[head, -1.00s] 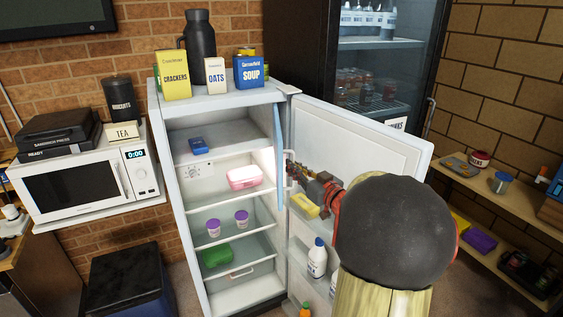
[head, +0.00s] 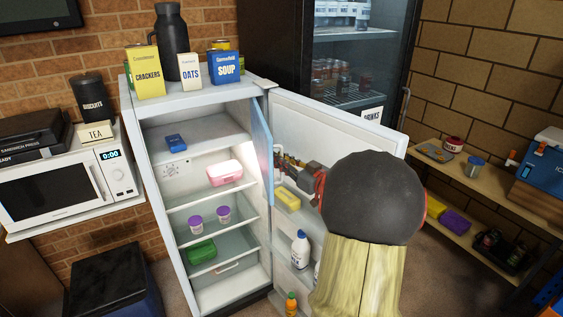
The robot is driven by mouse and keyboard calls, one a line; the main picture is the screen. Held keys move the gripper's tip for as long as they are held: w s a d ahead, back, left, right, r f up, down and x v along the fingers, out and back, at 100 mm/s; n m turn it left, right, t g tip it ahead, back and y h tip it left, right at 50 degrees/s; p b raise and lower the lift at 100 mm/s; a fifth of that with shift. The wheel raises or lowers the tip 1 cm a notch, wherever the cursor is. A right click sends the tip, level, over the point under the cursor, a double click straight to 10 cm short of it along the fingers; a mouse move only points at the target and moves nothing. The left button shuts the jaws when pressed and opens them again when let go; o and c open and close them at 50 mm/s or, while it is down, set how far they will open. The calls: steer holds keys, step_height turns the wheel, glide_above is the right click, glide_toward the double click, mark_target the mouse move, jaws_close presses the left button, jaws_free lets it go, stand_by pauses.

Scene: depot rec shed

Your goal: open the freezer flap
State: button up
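The fridge (head: 160,210) stands with its main door (head: 338,125) swung out to the right. The freezer flap (head: 262,150) is a narrow light-blue panel at the right side of the top compartment. It stands swung outward, seen nearly edge-on, and the compartment is uncovered with a blue box (head: 176,142) inside. My gripper (head: 281,158) is just right of the flap, by a small white handle, between flap and main door. The fingers are small and dark here; I cannot tell whether they touch or grip the handle. My arm hides part of the door's inside.
Shelves hold a pink box (head: 224,172), two purple-lidded tubs and a green box (head: 201,251). The door racks hold a yellow pack (head: 288,198) and bottles. Crackers, oats, soup and a dark flask stand on top. A microwave (head: 60,190) is left, a drinks cooler behind.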

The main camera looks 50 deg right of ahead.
steer(key=shift+s+a+f, duration=0.15)
steer(key=shift+s, duration=0.05)
steer(key=v, duration=1.2)
steer(key=shift+a, duration=0.1)
stand_by(0.4)
